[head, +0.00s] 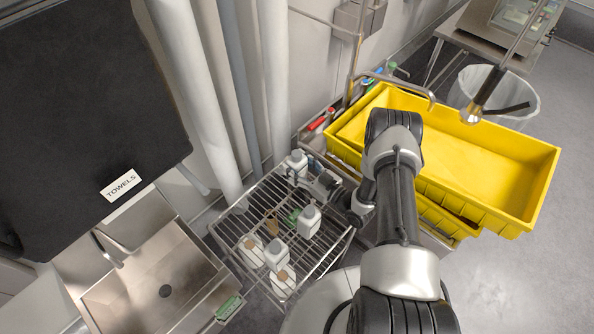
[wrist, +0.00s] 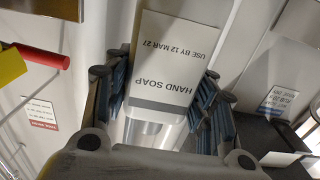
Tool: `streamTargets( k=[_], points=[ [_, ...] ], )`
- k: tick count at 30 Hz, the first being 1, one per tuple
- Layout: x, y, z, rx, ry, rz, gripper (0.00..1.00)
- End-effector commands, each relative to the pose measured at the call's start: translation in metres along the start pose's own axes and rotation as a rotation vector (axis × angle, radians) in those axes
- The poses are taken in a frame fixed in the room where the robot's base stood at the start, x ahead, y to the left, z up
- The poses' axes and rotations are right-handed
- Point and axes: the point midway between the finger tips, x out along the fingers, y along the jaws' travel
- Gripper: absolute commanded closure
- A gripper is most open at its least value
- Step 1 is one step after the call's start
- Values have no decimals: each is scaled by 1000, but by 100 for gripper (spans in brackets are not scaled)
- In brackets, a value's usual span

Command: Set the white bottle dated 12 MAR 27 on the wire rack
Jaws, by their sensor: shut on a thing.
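My gripper (head: 308,172) is shut on a white bottle (head: 297,160) at the back edge of the wire rack (head: 232,222) in the head view. In the wrist view the bottle (wrist: 158,75) sits between the blue finger pads of my gripper (wrist: 165,100). Its label reads HAND SOAP, USE BY 12 MAR 27, and shows upside down in that picture. The bottle looks upright in the head view. I cannot tell whether its base touches the rack; the fingers partly hide it.
A steel sink (head: 130,290) is left, yellow bins (head: 490,150) right. Pipes (head: 232,110) rise behind the rack.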

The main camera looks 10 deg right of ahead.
Motion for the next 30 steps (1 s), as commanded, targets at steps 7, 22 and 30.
streamTargets(
  k=[7, 22, 30],
  points=[
    [0, 0, 29, -1, 2, 0, 92],
    [0, 0, 37, 0, 1, 0, 92],
    [-1, -1, 43, 3, -7, 1, 47]
  ],
)
